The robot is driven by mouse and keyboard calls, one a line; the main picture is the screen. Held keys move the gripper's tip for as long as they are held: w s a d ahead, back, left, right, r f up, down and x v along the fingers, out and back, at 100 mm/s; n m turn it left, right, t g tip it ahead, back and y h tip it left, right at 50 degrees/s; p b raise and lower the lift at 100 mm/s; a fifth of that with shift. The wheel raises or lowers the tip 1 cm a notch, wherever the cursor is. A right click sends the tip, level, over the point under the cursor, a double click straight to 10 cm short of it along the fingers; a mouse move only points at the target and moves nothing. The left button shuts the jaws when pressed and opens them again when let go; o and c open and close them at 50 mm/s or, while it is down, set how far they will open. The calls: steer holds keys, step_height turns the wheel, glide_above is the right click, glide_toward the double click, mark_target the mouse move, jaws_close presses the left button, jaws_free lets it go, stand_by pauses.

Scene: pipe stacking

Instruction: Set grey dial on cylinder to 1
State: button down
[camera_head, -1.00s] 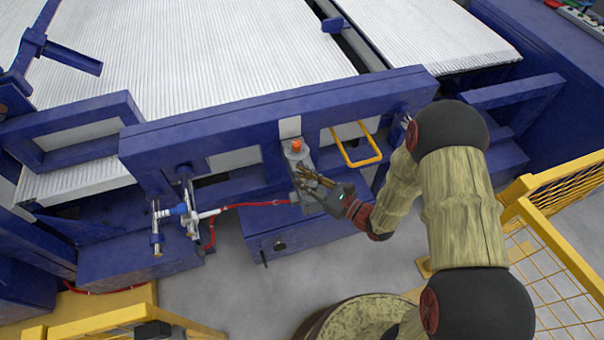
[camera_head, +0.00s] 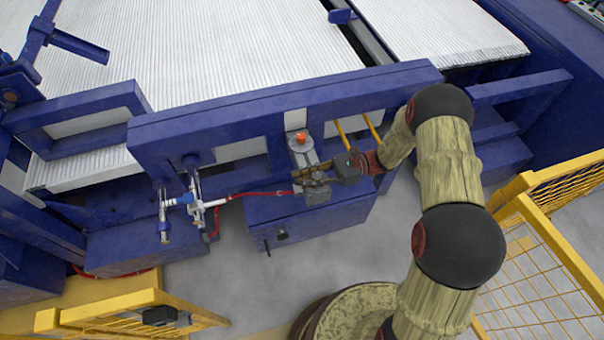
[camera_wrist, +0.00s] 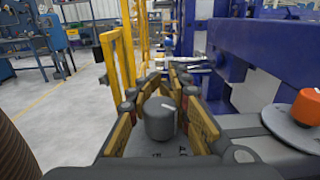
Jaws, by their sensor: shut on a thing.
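The grey dial (camera_wrist: 160,118) is a short round knob with a white mark on its top, in the middle of the wrist view. My gripper (camera_wrist: 162,115) has its brown-padded fingers on both sides of the dial and is shut on it. Dark markings show on the plate below the dial, too small to read surely. In the head view my gripper (camera_head: 312,176) reaches the grey cylinder unit (camera_head: 303,152) from the right and hides the dial. An orange button (camera_head: 300,137) tops the unit; it also shows at the right of the wrist view (camera_wrist: 306,107).
A blue frame beam (camera_head: 230,118) runs behind the unit, with a yellow handle (camera_head: 342,133) to its right. A red hose (camera_head: 255,195) leads left to a valve fitting (camera_head: 195,205). Yellow mesh fencing (camera_head: 545,255) stands at the right.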

mark_target(309, 193)
steer(key=n+g+h, duration=0.1)
steer(key=g, duration=0.1)
steer(key=s+n+g+h, duration=0.1)
steer(key=n+g, duration=0.1)
steer(key=g, duration=0.1)
steer(key=d+n+g+h, duration=0.1)
steer(key=n+g+h, duration=0.1)
steer(key=shift+s+p, duration=0.4)
steer(key=shift+s+d+n+g+h+p, duration=0.15)
steer(key=shift+n+g+h+p, duration=0.2)
steer(key=shift+n+g+h, duration=0.3)
steer(key=shift+s+d+n+g+h+p, duration=0.15)
steer(key=shift+n+g+h+p, duration=0.15)
steer(key=shift+n+g+h, duration=0.3)
steer(key=shift+s+d+n+g+h+p, duration=0.15)
steer(key=shift+n+g+h+p, duration=0.2)
steer(key=shift+n+g+h, duration=0.25)
steer(key=shift+h, duration=0.25)
steer(key=c, duration=1.7)
jaws_free()
steer(key=shift+o, duration=0.4)
steer(key=shift+w, duration=0.1)
